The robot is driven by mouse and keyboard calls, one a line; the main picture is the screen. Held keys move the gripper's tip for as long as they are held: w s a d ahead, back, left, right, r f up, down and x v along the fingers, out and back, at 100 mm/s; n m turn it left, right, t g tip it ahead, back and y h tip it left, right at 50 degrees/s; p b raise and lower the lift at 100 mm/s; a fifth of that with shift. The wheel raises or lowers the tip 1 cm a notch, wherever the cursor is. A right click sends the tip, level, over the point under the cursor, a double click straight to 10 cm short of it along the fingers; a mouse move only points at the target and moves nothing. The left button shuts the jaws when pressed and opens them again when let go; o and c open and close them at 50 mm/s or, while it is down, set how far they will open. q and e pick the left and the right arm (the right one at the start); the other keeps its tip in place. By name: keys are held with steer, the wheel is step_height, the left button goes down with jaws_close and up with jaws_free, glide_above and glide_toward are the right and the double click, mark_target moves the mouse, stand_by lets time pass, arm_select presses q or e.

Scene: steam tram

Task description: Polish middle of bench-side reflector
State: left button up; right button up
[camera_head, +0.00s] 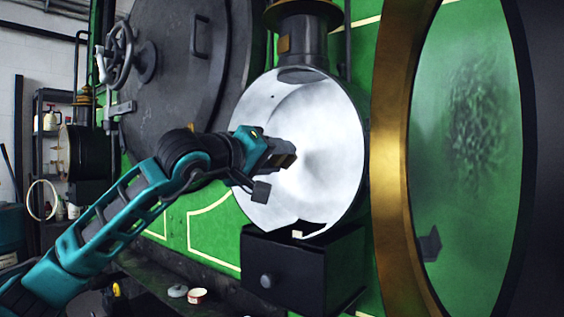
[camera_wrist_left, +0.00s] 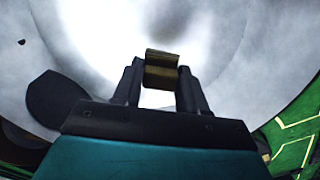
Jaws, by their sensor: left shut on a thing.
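The open lamp's reflector (camera_head: 325,150) is a large silvery bowl in the middle of the head view, bright with cloudy grey patches and a small dark hole at upper left. It fills the left wrist view (camera_wrist_left: 230,50). My left gripper (camera_head: 280,160) is in front of the bowl's middle. Its fingers (camera_wrist_left: 162,88) are shut on a small brownish-yellow pad (camera_wrist_left: 162,70). The pad faces the bowl; I cannot tell whether it touches. My left arm hides part of the bowl's left side. My right gripper is not in view.
The brass-rimmed lamp door (camera_head: 391,150) stands open at right, its greenish glass darkly smudged. A black box (camera_head: 300,268) is below the lamp. A round dark smokebox door (camera_head: 185,70) with a handwheel (camera_head: 118,55) is at left. A small tin (camera_head: 197,295) sits low down.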

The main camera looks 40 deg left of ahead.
arm_select(q)
steer(key=shift+s, duration=0.1)
steer(key=shift+s+a+f+b, duration=0.1)
steer(key=shift+s+b, duration=0.5)
steer(key=shift+s, duration=0.8)
